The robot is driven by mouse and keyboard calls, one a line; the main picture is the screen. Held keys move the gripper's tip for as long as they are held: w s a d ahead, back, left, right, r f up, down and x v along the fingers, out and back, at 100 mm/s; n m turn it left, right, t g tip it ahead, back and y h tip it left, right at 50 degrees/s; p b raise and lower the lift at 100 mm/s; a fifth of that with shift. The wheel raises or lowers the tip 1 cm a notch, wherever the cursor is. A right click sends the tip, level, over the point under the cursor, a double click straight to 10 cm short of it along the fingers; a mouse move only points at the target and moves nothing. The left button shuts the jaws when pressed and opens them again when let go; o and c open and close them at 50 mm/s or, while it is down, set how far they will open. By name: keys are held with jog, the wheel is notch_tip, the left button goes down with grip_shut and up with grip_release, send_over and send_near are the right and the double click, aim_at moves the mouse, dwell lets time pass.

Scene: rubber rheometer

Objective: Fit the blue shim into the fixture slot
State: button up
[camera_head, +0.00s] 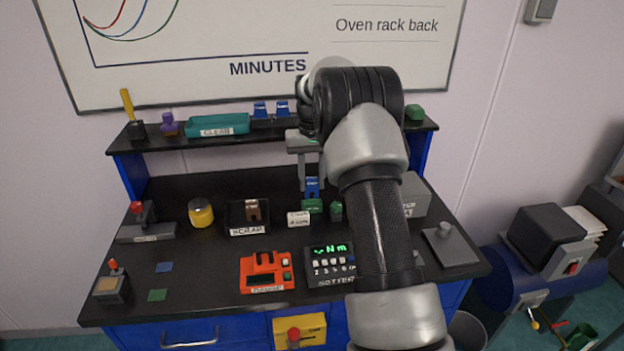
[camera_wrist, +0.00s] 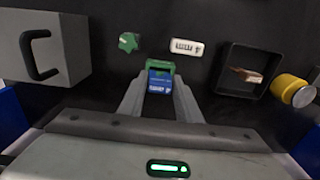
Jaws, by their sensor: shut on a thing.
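My gripper (camera_head: 312,180) reaches down over the middle of the bench, with its fingers shut on a blue shim (camera_head: 312,188). The shim also shows between the fingertips in the wrist view (camera_wrist: 160,84). Directly below it in the head view is a green block (camera_head: 312,206) with a pale label, which shows just beyond the shim in the wrist view (camera_wrist: 161,66). I cannot tell whether the shim touches this block or sits in it. An orange slotted unit (camera_head: 267,272) stands at the bench front; its label is not clearly legible. I cannot tell which one is the fixture.
A small green piece (camera_head: 336,211) and a white label block (camera_head: 298,218) stand close by. A black scrap tray (camera_head: 234,214) holds a brown piece. A yellow jar (camera_head: 200,214), a black meter (camera_head: 330,265) and a grey box (camera_head: 413,195) surround the work area. Blue pieces (camera_head: 260,110) stand on the shelf.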

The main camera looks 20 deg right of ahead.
aim_at(312, 186)
jog(key=shift+f+b, duration=0.85)
jog(key=shift+f, duration=1.25)
dwell(0.4)
jog(key=o, duration=1.2)
jog(key=shift+o, duration=0.2)
notch_tip(312, 186, up, 18)
jog(key=p, duration=0.1)
jog(key=shift+f, duration=0.25)
